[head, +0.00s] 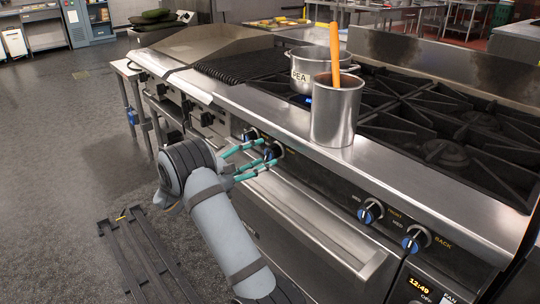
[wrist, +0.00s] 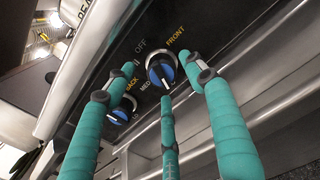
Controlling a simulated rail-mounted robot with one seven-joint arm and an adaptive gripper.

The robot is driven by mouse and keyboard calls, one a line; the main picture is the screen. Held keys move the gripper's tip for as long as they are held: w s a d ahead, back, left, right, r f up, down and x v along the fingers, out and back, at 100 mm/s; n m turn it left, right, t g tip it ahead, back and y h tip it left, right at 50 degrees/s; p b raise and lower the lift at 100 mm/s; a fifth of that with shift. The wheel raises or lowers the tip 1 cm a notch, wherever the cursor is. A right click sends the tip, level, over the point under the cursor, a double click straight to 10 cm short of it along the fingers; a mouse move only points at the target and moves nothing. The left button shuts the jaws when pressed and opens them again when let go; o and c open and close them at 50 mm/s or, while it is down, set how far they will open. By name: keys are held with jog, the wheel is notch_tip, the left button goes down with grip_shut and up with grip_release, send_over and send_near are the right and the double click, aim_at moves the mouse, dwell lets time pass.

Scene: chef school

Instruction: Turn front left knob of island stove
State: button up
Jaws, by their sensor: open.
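A steel pot (head: 336,112) with an orange-handled utensil stands on the stove's front ledge, above the knobs. A second pot (head: 305,71) stands behind it. The oven door handle (head: 300,228) juts out below. Another knob pair (head: 371,212) is at the right.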

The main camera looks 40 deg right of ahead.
aim_at(266, 154)
jog(key=shift+d, duration=2.1)
jog(key=shift+c, duration=0.2)
jog(key=c, duration=1.1)
jog(key=shift+m+b, duration=0.3)
